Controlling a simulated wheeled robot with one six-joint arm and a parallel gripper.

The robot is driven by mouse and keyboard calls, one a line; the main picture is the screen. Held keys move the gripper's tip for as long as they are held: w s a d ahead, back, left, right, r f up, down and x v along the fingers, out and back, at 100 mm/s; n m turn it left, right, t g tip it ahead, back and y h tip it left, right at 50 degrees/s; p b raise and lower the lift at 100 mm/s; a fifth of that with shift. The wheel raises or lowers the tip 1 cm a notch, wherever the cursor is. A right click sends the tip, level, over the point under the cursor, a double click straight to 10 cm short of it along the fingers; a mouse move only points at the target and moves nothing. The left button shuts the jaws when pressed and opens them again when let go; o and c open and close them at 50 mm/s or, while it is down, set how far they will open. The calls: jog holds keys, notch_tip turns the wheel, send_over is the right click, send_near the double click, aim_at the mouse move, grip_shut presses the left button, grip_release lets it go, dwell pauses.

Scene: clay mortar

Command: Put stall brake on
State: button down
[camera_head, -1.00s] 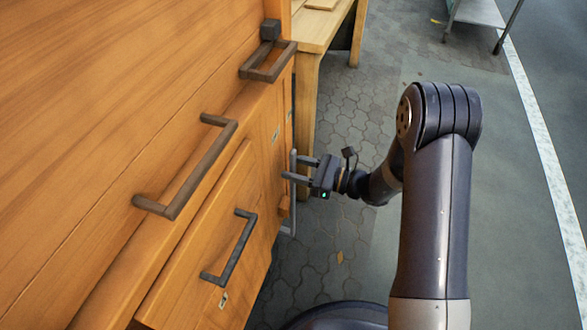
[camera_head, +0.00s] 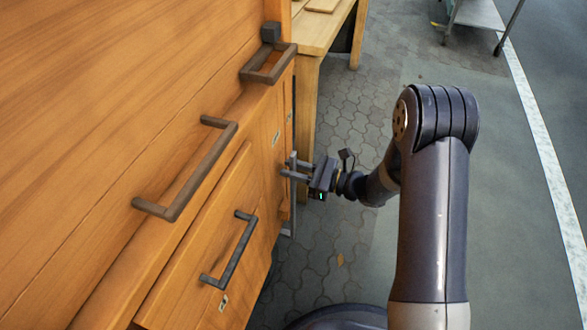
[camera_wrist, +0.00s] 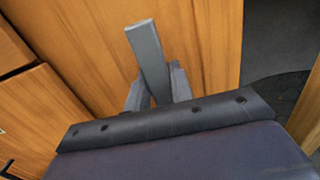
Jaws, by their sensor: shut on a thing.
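The wooden stall (camera_head: 110,90) fills the left of the head view, with dark handles on its front. A grey metal bar (camera_head: 291,215), which looks like the brake lever, stands at the stall's right-hand end, low on its side. My gripper (camera_head: 288,169) reaches it from the right and is shut on the bar. In the wrist view the grey bar (camera_wrist: 147,50) rises between my fingers (camera_wrist: 157,88), against the wooden panel. The lower part of the bar is hidden behind my gripper body in the wrist view.
Dark handles (camera_head: 190,175) and (camera_head: 235,250) stick out from the stall front, left of my gripper. A wooden table (camera_head: 306,95) stands just beyond the stall. Open paved floor (camera_head: 345,240) lies to the right, with a metal table (camera_head: 475,14) far off.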

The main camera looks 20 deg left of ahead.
jog(key=shift+w, duration=0.1)
jog(key=shift+w, duration=0.25)
jog(key=shift+w+d+f+m+p, duration=0.1)
jog(key=shift+w+f+m+p, duration=0.2)
jog(key=shift+w+m, duration=0.5)
jog(key=shift+w+d+f+m+p, duration=0.1)
jog(key=shift+w+m+p, duration=0.4)
jog(key=shift+w, duration=0.65)
jog(key=shift+w+d+f+m+p, duration=0.15)
jog(key=shift+w+m+p, duration=0.15)
jog(key=shift+w+m, duration=0.55)
jog(key=shift+w, duration=0.1)
jog(key=c, duration=1.2)
grip_release()
jog(key=shift+c, duration=0.2)
jog(key=shift+n, duration=0.25)
jog(key=p, duration=0.2)
send_near(289, 151)
jog(key=d, duration=0.2)
jog(key=s+d, duration=0.1)
jog(key=d, duration=0.1)
jog(key=shift+d, duration=0.25)
